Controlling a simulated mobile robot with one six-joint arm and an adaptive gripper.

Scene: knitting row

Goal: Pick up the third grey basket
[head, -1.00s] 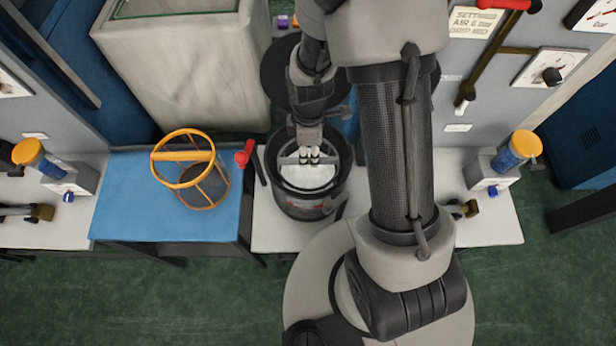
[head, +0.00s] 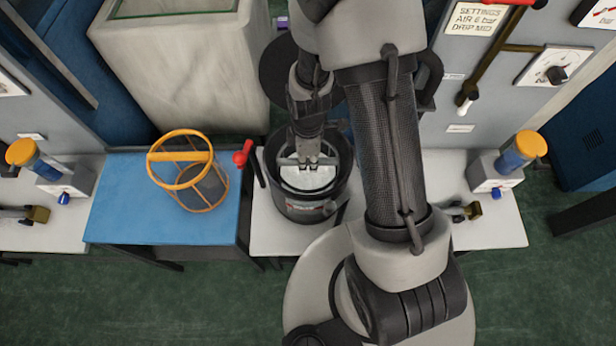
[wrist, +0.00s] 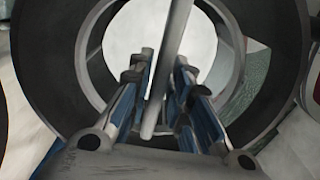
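A dark grey round basket (head: 310,208) stands on the white bench top, with a light bar handle (head: 286,161) across its mouth and a pale inside. My gripper (head: 309,165) points down into its mouth at the handle. In the wrist view, the basket's thick dark rim (wrist: 82,80) surrounds the view, and the handle bar (wrist: 172,60) runs between the two fingers of my gripper (wrist: 162,75). The fingers stand apart, with gaps beside the bar. My arm hides part of the basket's right side in the head view.
An orange-framed basket (head: 203,190) stands on the blue table (head: 120,200) to the left. A red-knobbed part (head: 242,154) sits between them. A tall pale bin (head: 180,65) stands behind. Filter units flank the bench, the right one (head: 520,155) beyond my arm.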

